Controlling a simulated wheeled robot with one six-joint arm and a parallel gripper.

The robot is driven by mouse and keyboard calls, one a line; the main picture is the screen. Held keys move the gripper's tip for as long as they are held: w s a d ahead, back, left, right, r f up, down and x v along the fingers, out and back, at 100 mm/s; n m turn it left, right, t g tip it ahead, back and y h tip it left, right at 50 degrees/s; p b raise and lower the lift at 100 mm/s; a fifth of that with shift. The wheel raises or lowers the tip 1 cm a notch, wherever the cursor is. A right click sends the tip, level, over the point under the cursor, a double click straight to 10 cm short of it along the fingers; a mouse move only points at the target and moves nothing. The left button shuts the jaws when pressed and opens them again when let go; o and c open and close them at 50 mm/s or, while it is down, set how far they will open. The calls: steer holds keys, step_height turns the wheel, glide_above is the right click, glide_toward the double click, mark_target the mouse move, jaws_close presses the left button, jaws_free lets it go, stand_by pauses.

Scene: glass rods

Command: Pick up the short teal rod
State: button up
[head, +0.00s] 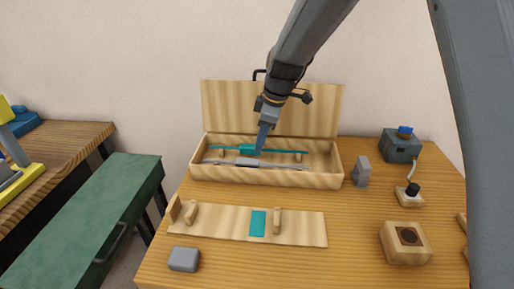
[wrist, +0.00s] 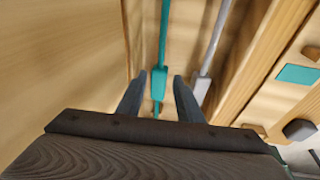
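A teal rod (head: 285,151) with a thicker teal grip block (head: 249,149) in its middle lies along the back of the open wooden box (head: 265,177). It also shows in the wrist view (wrist: 163,35), running away from me between my fingers. My gripper (head: 261,150) is down at the box, over the rod's middle. In the wrist view my gripper (wrist: 160,75) is open, with one finger each side of the teal block and visible gaps on both sides. Whether the fingertips are level with the block is hard to tell.
A grey rod (head: 221,162) lies in front of the teal one, close to my right finger in the wrist view (wrist: 212,45). The raised lid (head: 225,105) stands behind. A wooden rack (head: 305,230) with a teal patch (head: 258,224) lies in front. A grey block (head: 362,171) stands right.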

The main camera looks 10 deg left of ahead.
steer(key=shift+x, duration=1.35)
steer(key=shift+d, duration=0.1)
steer(key=shift+c, duration=0.2)
jaws_close()
